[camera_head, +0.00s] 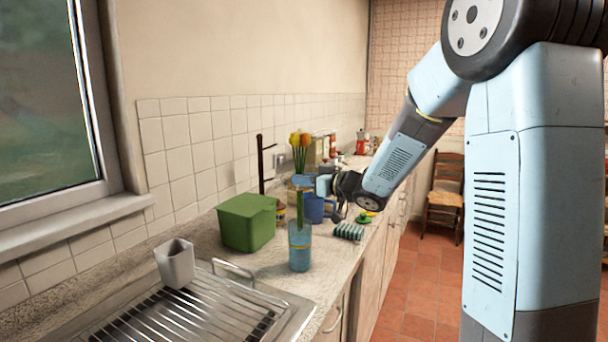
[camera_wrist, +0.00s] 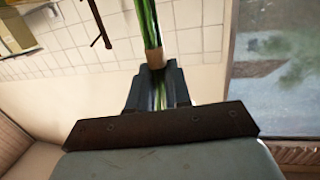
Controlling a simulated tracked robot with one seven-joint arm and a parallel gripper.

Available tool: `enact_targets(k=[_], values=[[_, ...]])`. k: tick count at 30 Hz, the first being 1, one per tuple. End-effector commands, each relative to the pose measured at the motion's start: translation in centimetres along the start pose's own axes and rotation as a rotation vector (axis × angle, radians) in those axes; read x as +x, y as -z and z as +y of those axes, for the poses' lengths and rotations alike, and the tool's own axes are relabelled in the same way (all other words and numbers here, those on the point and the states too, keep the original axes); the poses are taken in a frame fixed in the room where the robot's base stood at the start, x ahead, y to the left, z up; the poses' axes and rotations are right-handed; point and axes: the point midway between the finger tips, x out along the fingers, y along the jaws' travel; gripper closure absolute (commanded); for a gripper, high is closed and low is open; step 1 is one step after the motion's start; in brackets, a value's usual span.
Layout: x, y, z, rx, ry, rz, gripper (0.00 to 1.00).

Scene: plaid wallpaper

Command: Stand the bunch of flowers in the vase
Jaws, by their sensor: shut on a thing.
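The bunch of flowers (camera_head: 299,148), with orange and yellow heads and green stems, is upright above the counter. My gripper (camera_head: 303,182) is shut around its stems. In the wrist view the green stems (camera_wrist: 146,22), with a tan band around them, run between the dark fingers of my gripper (camera_wrist: 157,84). The blue see-through vase (camera_head: 300,250) stands upright on the counter directly below my gripper. The lower stems reach down to the vase's mouth and appear to pass inside its upper part. The vase is not visible in the wrist view.
A green bin (camera_head: 247,223) stands left of the vase. A grey cup (camera_head: 175,263) stands by the metal drainer (camera_head: 185,318). The counter's front edge is close to the vase.

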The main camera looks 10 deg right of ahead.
Motion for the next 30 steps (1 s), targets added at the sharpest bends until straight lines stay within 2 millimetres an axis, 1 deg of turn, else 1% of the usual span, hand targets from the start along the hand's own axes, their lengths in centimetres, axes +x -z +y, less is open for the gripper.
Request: enact_targets(k=[30], values=[[0.5, -6.6, 0.0, 0.001, 0.0, -0.001, 1.0]])
